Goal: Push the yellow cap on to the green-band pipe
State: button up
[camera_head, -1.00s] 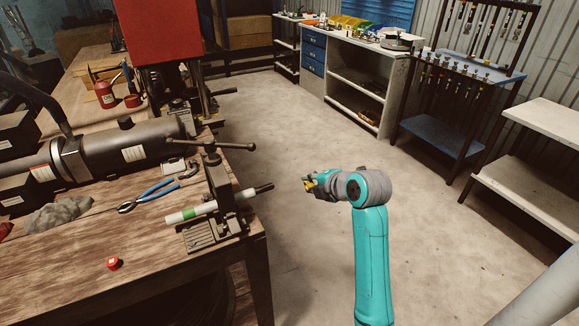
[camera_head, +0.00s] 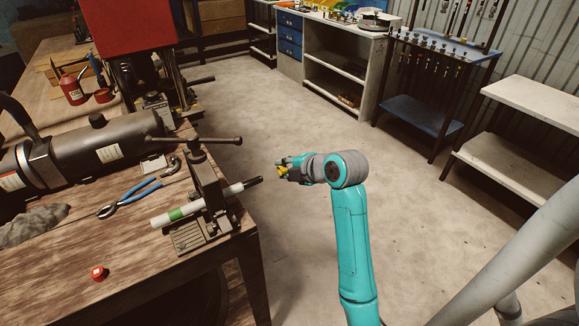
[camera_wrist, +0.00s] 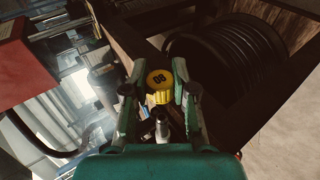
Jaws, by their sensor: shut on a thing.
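The green-band pipe (camera_head: 206,204) is white with a green band and a black right end. It is clamped in the vise (camera_head: 208,190) at the bench edge, its black end sticking out to the right past the bench. My gripper (camera_head: 284,166) is in the air to the right of that black end, apart from it. The yellow cap (camera_head: 282,170) is held between its fingers. In the wrist view the yellow cap (camera_wrist: 160,83), with dark marks on its face, sits between the two fingertips of my gripper (camera_wrist: 158,92).
On the wooden bench lie a red cap (camera_head: 98,273), blue-handled pliers (camera_head: 130,199) and a dark cylindrical machine (camera_head: 95,150). A blue rack (camera_head: 440,50) and a white shelf table (camera_head: 535,104) stand at the back right. The floor around my arm is clear.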

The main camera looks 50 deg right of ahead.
aim_at(261, 178)
jog(key=shift+w+a, duration=0.3)
jog(key=shift+a, duration=0.65)
jog(key=shift+w+a, duration=0.25)
jog(key=shift+a, duration=0.7)
jog(key=shift+w+a, duration=0.2)
jog(key=shift+a, duration=0.5)
jog(key=shift+w+a, duration=0.15)
jog(key=shift+a, duration=0.55)
jog(key=o, duration=0.8)
jog(key=shift+r, duration=0.1)
jog(key=v, duration=0.7)
jog(key=shift+s, duration=0.15)
jog(key=shift+s, duration=0.1)
